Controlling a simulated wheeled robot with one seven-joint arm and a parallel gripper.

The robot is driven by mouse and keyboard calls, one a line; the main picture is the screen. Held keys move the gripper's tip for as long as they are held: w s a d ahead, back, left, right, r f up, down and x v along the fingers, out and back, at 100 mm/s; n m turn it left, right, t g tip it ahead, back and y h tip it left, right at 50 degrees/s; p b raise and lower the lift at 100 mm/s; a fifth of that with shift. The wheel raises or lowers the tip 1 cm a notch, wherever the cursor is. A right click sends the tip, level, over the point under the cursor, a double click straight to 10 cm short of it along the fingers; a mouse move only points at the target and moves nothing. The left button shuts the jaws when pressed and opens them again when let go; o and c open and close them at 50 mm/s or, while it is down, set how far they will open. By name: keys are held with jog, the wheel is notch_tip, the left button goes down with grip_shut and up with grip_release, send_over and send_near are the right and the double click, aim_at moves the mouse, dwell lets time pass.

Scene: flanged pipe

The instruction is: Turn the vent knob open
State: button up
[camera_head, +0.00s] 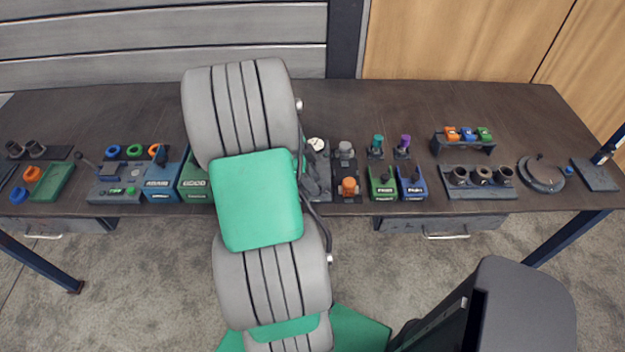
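No label marks the vent knob, so I cannot tell which part it is. An orange knob (349,186) and a grey knob (345,149) stand on a dark plate just right of my arm. Beside them is a dark grey fitting with a pale round gauge (317,145), partly hidden by my arm. A teal-topped part (377,146) and a purple-topped part (403,146) stand further right. My arm's large grey and green links cover the middle left of the bench. I cannot make out my gripper; it is hidden or out of view.
The dark workbench (480,110) also carries green (382,188) and blue (412,188) boxes, a rack of dark cups (481,177), a round flange-like part (541,175) and a blue box (164,180) at left. The bench's back strip is mostly clear.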

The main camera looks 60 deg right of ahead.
jog(key=shift+s+d+f, duration=0.1)
jog(key=shift+s+f, duration=0.1)
jog(key=shift+f, duration=0.2)
grip_shut()
dwell(0.4)
